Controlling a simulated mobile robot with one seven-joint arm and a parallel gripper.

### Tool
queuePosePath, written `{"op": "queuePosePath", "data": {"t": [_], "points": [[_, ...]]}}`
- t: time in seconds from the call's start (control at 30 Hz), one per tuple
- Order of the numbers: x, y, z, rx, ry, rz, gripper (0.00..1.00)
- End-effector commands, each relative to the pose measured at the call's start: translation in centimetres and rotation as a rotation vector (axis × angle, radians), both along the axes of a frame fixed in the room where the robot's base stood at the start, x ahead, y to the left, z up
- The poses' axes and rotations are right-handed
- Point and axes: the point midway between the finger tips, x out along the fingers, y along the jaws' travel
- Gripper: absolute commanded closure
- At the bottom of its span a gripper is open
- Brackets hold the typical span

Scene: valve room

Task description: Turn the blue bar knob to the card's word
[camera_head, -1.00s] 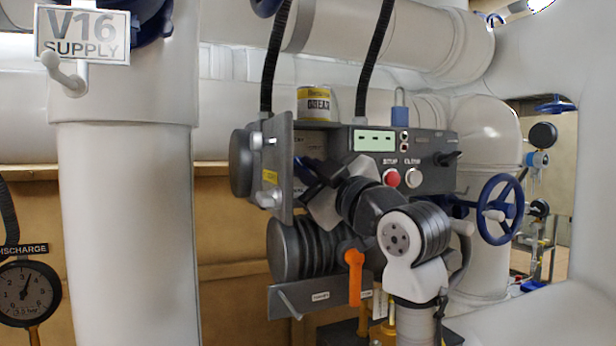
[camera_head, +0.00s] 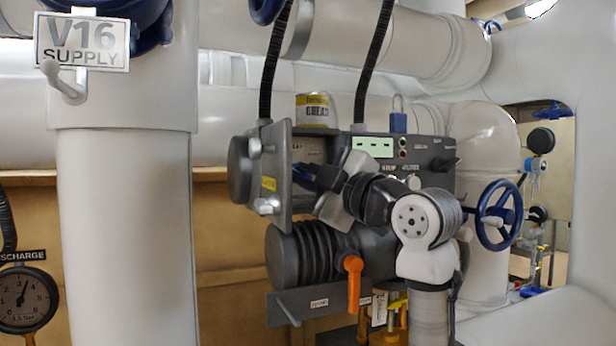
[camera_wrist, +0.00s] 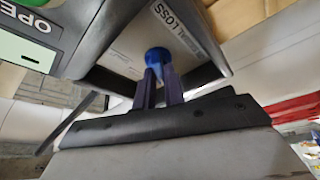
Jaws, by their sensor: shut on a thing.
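The blue bar knob (camera_wrist: 156,56) shows in the wrist view on a grey plate inside an open-fronted recess. The fingers of my gripper (camera_wrist: 160,74) are shut on it, one on each side, and hide part of it. I cannot tell which way the bar points. In the head view my gripper (camera_head: 318,178) reaches leftward into the recess, and the knob is hidden there. A small white card (camera_head: 379,308) hangs below the box; its writing is too small to read.
The grey control box (camera_head: 436,150) has a green display (camera_head: 373,145); my arm partly covers its front. An open door plate (camera_head: 276,172) stands left of the recess. An orange lever (camera_head: 353,283) is below, and a blue handwheel (camera_head: 500,215) is at right.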

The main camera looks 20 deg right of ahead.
Motion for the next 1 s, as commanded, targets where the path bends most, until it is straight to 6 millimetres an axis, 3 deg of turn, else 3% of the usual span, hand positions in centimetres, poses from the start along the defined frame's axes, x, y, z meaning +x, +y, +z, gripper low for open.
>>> {"op": "queuePosePath", "data": {"t": [0.17,0.2,0.33,0.73,1.0], "points": [[0.0,0.0,0.0,0.001,0.001,-0.001,1.0],[0.0,0.0,0.0,0.001,0.001,-0.001,0.85],[0.0,0.0,0.0,0.001,0.001,-0.001,0.68],[-0.7,-0.3,-0.3,0.001,0.0,-0.001,0.67],[-5.6,-2.3,-1.7,0.0,-0.001,-0.004,0.67]]}}
